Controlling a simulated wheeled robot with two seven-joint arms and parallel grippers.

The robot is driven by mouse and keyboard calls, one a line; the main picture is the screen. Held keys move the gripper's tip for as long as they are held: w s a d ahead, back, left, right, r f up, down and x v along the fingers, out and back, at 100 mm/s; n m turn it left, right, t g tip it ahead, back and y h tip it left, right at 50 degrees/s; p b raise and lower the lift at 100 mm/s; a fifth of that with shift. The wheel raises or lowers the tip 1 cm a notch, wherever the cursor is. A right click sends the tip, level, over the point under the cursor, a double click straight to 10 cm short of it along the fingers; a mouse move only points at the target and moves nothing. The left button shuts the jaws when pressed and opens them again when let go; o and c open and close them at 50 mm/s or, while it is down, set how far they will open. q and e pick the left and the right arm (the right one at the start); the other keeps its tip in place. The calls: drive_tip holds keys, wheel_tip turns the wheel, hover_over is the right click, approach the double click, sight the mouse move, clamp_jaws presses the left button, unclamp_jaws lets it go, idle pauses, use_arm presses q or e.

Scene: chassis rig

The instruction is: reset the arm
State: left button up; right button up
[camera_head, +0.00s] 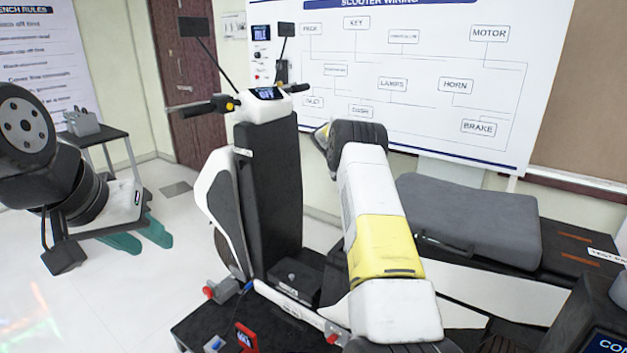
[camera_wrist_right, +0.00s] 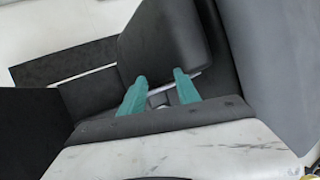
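My left arm comes in at the left edge of the head view. Its gripper (camera_head: 139,238) has two teal fingers, apart with nothing visible between them, above the pale floor in front of a small table. My right arm, white and yellow, rises through the middle of the head view and bends away at a black joint; its gripper is hidden there. In the right wrist view the right gripper (camera_wrist_right: 158,90) shows two teal fingers apart, with dark grey panels and a pale bar behind them. I cannot tell whether they touch anything.
A white and black scooter (camera_head: 270,170) stands on a dark platform in the middle, beside my right arm. A grey case (camera_head: 470,220) lies on a dark bench at right. A small table (camera_head: 95,133) bears a grey object at left. A wiring board (camera_head: 420,70) hangs behind.

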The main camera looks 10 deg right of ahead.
drive_tip(key=s+a+r+m+t+y, duration=0.2)
drive_tip(key=s+a+r+m, duration=0.5)
drive_tip(key=r, duration=0.4)
drive_tip(key=s+a+r+m+t+y, duration=0.1)
drive_tip(key=s+a+r+m+y, duration=0.1)
drive_tip(key=s+a+r+m, duration=0.6)
drive_tip(key=s+a+r+m+t+y, duration=0.1)
drive_tip(key=s+a+m, duration=0.2)
drive_tip(key=s, duration=0.6)
drive_tip(key=s+a+r+m+t+y, duration=0.1)
drive_tip(key=s+a+m+y, duration=0.1)
drive_tip(key=s, duration=0.7)
drive_tip(key=s+a+r+m+t+y, duration=0.1)
drive_tip(key=s+a+m, duration=0.3)
drive_tip(key=s, duration=0.6)
drive_tip(key=shift+a+m+t, duration=0.25)
drive_tip(key=shift+m+t, duration=0.15)
drive_tip(key=shift+m, duration=0.1)
